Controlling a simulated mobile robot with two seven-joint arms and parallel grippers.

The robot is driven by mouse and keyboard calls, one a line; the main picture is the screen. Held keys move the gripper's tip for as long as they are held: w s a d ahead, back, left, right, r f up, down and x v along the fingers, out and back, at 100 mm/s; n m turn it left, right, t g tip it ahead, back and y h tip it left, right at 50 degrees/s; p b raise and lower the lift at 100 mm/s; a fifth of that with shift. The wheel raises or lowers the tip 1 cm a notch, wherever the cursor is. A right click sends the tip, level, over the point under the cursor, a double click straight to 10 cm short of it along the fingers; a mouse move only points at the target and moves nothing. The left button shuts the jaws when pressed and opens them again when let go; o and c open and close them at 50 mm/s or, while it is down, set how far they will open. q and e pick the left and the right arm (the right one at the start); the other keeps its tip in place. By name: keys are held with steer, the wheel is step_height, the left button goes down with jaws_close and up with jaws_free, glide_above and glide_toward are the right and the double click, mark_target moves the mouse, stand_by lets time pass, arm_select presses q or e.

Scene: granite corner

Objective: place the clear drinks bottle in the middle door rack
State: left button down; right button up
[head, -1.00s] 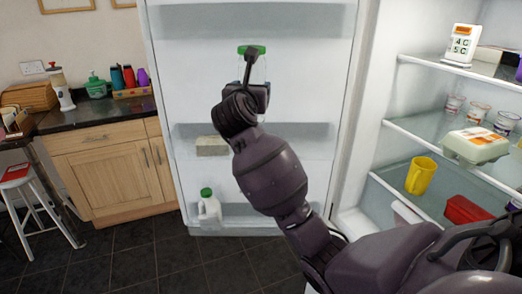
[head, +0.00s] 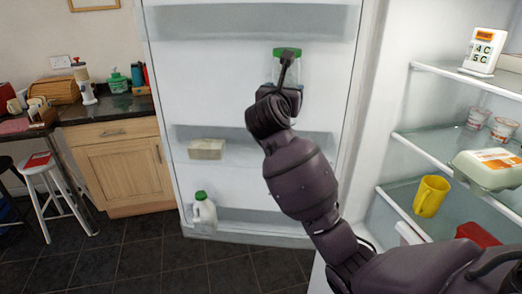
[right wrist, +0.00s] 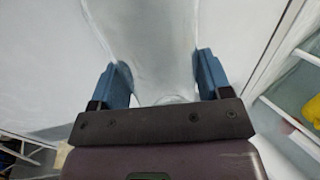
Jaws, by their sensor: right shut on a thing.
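The clear drinks bottle (head: 287,69) has a green cap and is upright in the head view, in front of the open fridge door. My right gripper (head: 285,88) is shut on it; the arm hides its lower part. In the right wrist view the bottle (right wrist: 150,50) fills the space between the blue fingers of my right gripper (right wrist: 155,82). The middle door rack (head: 235,140) is below the bottle and holds a pale block (head: 206,149) at its left. The rack's right part is partly behind my arm. My left gripper is not in view.
The top door rack (head: 250,22) looks empty. The bottom door rack (head: 255,222) holds a milk bottle (head: 204,211) at its left. Fridge shelves at the right hold a yellow mug (head: 430,196) and an egg box (head: 490,168). A counter (head: 110,107) stands at the left.

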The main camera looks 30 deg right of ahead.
step_height(320, 180, down, 10)
steer(key=shift+r, duration=0.25)
stand_by(0.3)
steer(key=shift+f, duration=0.1)
steer(key=shift+f, duration=0.35)
steer(key=shift+f+b, duration=0.2)
steer(key=shift+b, duration=0.1)
steer(key=o, duration=1.1)
steer(key=shift+f, duration=0.1)
